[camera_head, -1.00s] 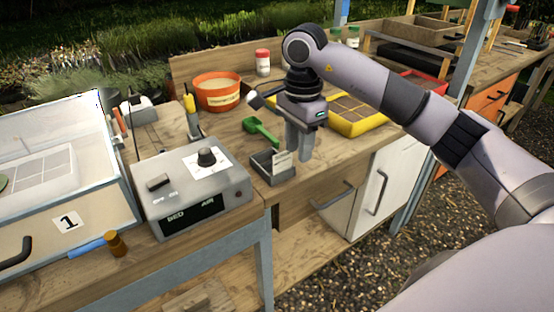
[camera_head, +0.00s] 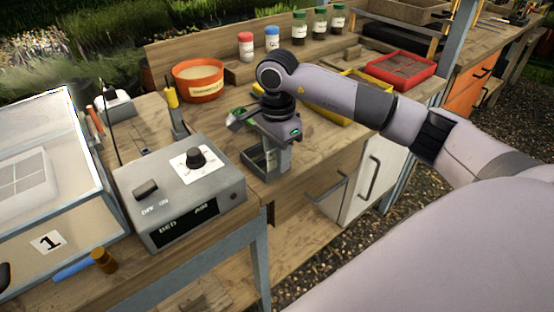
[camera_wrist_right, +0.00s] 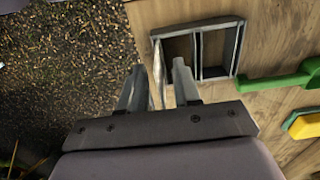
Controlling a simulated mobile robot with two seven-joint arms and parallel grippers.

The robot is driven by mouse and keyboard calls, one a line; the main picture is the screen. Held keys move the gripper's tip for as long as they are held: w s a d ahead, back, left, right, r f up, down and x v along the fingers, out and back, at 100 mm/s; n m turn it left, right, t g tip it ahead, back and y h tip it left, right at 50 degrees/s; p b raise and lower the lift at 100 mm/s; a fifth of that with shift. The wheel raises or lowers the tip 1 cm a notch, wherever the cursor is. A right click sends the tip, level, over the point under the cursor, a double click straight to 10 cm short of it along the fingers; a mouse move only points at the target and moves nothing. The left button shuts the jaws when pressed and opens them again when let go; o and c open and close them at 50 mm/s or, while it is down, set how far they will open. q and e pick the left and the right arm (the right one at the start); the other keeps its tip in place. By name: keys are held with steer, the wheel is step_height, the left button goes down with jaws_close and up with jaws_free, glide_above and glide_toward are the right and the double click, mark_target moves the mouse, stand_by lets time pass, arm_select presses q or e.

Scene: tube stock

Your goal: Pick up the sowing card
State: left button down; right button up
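The sowing card (camera_wrist_right: 159,72) shows nearly edge-on in the right wrist view, a pale thin strip at the left end of a small dark two-compartment box (camera_wrist_right: 237,50). My right gripper (camera_wrist_right: 158,84) is open, with one finger on each side of the card. A gap shows on the left; I cannot tell whether the right finger touches it. In the head view my right gripper (camera_head: 271,160) points down over the box (camera_head: 256,170) at the bench's front edge, and I cannot make out the card there. My left gripper is not in view.
A green scoop (camera_wrist_right: 285,82) lies beside the box. A grey control unit (camera_head: 180,190) stands to its left, an orange pot (camera_head: 198,82) behind. A yellow tray (camera_head: 365,82) and red tray (camera_head: 400,70) lie farther right. Gravel lies below the bench edge.

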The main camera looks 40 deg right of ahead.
steer(key=shift+f, duration=0.1)
steer(key=shift+c, duration=0.3)
jaws_close()
